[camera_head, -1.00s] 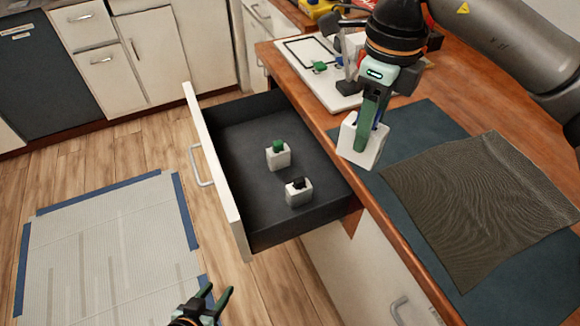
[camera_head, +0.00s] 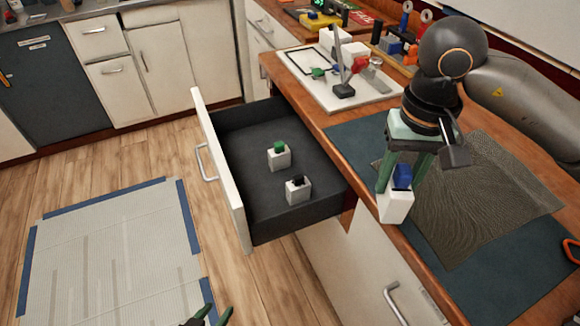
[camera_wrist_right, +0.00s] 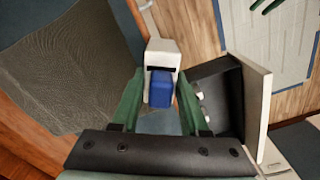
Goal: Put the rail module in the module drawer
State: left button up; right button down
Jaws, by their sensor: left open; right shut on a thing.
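The rail module (camera_head: 396,207) is a white block with a blue lever. My right gripper (camera_head: 400,186) is shut on it and holds it near the counter's front edge, right of the open drawer. In the right wrist view the module (camera_wrist_right: 163,56) shows beyond the fingers, its blue lever between them. The module drawer (camera_head: 240,137) is pulled out, dark inside with a white front. It holds a white module with a green lever (camera_head: 279,157) and one with a black lever (camera_head: 298,191). My left gripper (camera_head: 211,317) is open and empty at the bottom edge, partly cut off.
A dark blue mat (camera_head: 358,139) and a grey-brown textured cloth (camera_head: 490,185) lie on the wooden counter. A white board (camera_head: 325,98) with small parts stands further back. A taped light mat (camera_head: 110,250) lies on the floor. The drawer's left part is free.

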aim_at(266, 139)
jog(key=i+j, duration=0.15)
jog(key=j, duration=0.15)
jog(key=i+j, duration=0.15)
jog(key=j, duration=0.15)
jog(key=i+j, duration=0.15)
jog(key=j, duration=0.15)
jog(key=i+j, duration=0.15)
jog(key=j, duration=0.2)
jog(key=i+j+z, duration=0.1)
jog(key=i+j, duration=0.5)
jog(key=i, duration=0.15)
